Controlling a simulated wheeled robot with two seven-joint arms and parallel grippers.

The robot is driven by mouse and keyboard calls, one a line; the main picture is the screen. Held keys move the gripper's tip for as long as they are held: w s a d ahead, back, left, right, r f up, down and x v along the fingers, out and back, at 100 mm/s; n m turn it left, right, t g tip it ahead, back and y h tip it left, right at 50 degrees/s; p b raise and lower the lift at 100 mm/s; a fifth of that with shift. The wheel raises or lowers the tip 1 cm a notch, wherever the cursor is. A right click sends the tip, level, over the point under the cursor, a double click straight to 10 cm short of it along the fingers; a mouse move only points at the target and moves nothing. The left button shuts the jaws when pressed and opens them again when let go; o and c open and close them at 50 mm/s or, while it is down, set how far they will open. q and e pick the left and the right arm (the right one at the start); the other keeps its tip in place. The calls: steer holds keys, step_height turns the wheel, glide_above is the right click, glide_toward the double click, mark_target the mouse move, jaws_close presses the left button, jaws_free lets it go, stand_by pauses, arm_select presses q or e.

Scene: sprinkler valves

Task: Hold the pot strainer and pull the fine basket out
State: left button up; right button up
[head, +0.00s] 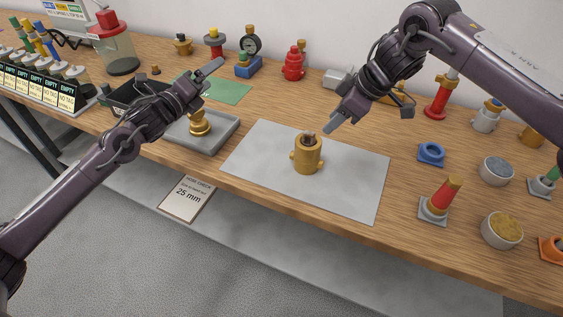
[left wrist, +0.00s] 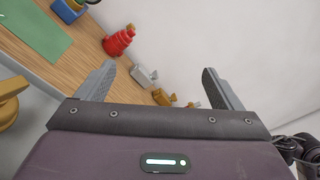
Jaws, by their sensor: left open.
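A brass pot strainer (head: 306,158) stands upright on a pale grey mat (head: 258,150) at the middle of the bench. A small dark grey part (head: 308,136) shows in its top; I cannot tell if it is the fine basket. My left gripper (head: 207,76) is raised above the tray, left of the pot and apart from it. The left wrist view shows its two fingers (left wrist: 158,70) wide apart with nothing between them. My right gripper (head: 337,122) is just right of and above the pot, with no clear contact. Its finger gap is hidden.
A grey tray (head: 228,130) with a brass fitting (head: 199,124) lies left of the mat. A red fitting (head: 293,62) and gauge (head: 251,43) stand behind.

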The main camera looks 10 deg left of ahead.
arm_select(q)
steer(key=s+d+m+g+h, duration=0.2)
steer(key=d+m, duration=0.2)
steer(key=d, duration=0.2)
steer(key=m+g, duration=0.6)
steer(key=m, duration=0.6)
glide_toward(306, 160)
steer(key=shift+h, duration=0.4)
steer(key=w+f, duration=0.2)
steer(key=w+d+f, duration=0.1)
steer(key=w+f, duration=0.1)
steer(key=shift+w, duration=0.35)
steer(key=shift+d+f, duration=0.2)
steer(key=shift+d, duration=0.05)
steer(key=x, duration=0.7)
steer(key=shift+w+d+f, duration=0.1)
steer(key=shift+f, duration=0.1)
steer(key=shift+c, duration=0.3)
steer(key=c, duration=1.4)
steer(key=o, duration=0.7)
steer(key=c, duration=0.4)
